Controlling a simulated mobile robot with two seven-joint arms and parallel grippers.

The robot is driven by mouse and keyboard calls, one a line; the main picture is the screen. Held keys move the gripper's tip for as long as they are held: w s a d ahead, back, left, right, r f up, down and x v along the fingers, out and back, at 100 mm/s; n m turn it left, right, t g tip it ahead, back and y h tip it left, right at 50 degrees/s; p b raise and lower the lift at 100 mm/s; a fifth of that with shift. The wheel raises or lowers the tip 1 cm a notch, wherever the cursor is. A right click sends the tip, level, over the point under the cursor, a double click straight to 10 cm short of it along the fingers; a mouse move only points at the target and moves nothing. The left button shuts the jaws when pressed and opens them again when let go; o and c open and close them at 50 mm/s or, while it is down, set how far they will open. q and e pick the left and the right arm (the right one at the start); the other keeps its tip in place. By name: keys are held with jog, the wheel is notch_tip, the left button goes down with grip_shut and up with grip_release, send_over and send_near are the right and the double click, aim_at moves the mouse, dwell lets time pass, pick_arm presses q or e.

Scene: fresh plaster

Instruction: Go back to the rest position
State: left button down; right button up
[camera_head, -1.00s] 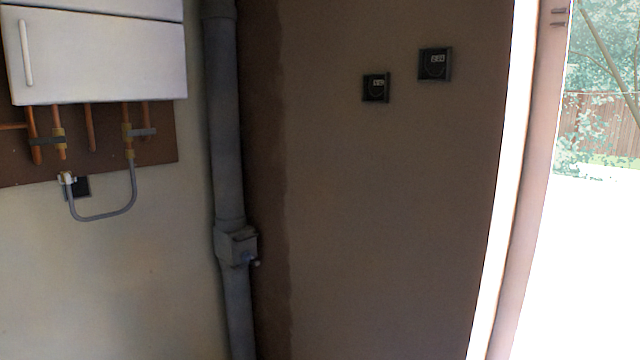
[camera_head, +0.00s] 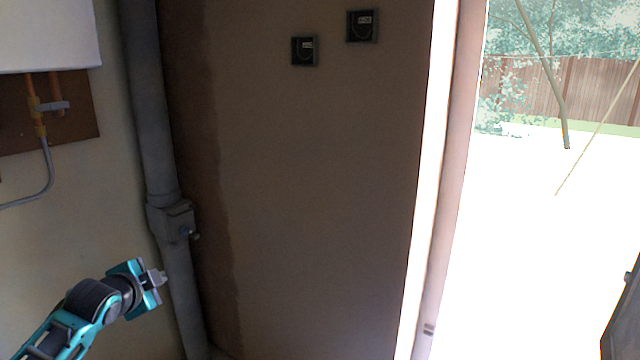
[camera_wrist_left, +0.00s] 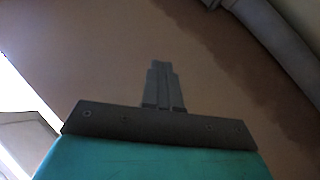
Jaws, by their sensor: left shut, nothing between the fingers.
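My left gripper (camera_head: 157,278) is in the lower left of the head view, on a teal and black arm. It is in front of the pale wall and the grey pipe, with its fingers pointing right. In the left wrist view its two grey fingers (camera_wrist_left: 163,85) are together with nothing between them. My right gripper is in neither view.
A grey vertical pipe (camera_head: 150,110) with a box-shaped fitting (camera_head: 172,220) stands in the corner. A white boiler (camera_head: 48,35) with copper pipes hangs at the left. Two black wall boxes (camera_head: 305,51) (camera_head: 362,26) sit on the brown wall. A bright doorway opens at right.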

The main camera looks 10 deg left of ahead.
pick_arm(q)
jog(key=s+d+f+n+h, duration=0.25)
jog(key=s+d+f, duration=0.55)
jog(key=d+f, duration=0.55)
jog(key=s+d+f+n+g+h, duration=0.1)
jog(key=s+d+f+n, duration=0.3)
jog(key=s+d, duration=1)
notch_tip(320, 180, down, 3)
jog(key=shift+s+d+r+h, duration=0.1)
jog(key=shift+s+d+h, duration=0.15)
jog(key=shift+d+h, duration=0.65)
jog(key=shift+n, duration=0.25)
